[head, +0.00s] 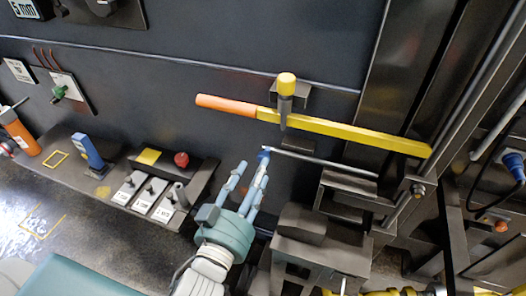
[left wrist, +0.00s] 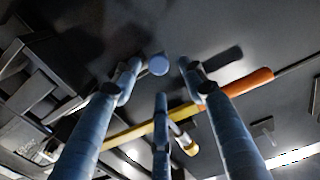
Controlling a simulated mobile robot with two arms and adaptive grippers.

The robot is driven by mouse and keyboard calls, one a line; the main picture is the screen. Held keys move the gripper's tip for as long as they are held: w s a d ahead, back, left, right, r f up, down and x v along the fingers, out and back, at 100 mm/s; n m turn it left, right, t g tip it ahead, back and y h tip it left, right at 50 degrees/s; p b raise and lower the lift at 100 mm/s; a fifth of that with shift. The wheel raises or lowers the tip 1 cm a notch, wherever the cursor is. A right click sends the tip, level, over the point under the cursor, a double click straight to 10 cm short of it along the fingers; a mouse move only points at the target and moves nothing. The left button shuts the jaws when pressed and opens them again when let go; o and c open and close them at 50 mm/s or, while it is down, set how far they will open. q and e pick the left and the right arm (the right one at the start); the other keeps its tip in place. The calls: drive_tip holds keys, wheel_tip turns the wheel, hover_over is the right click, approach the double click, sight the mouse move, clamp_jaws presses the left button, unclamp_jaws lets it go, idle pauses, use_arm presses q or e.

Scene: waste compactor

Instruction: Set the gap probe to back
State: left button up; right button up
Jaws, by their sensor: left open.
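A thin metal rod (head: 325,163) with a round blue knob (head: 264,153) on its left end sticks out of the dark bracket at the right; it may be the gap probe, but no label shows. My left gripper (head: 250,172) is open, its fingers reaching up at the knob. In the left wrist view the blue knob (left wrist: 158,64) lies between the spread fingertips of my left gripper (left wrist: 160,76), beyond or level with them. I cannot tell whether any finger touches it. My right gripper is not in view.
A yellow bar (head: 345,131) with an orange grip (head: 225,105) runs across just above the rod. A yellow-capped post (head: 286,88) stands at it. Labelled blocks (head: 145,194), a red knob (head: 181,159) and a blue handheld device (head: 88,151) are left of my gripper.

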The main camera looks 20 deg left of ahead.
sight(263, 156)
use_arm(q)
drive_tip(key=w+p, duration=0.1)
drive_tip(key=w, duration=0.4)
drive_tip(key=shift+w+d+r+p, duration=0.15)
drive_tip(key=shift+p, duration=0.25)
drive_tip(key=shift+w, duration=0.4)
drive_tip(key=shift+s, duration=0.1)
drive_tip(key=shift+c, duration=0.5)
drive_tip(key=c, duration=0.8)
clamp_jaws()
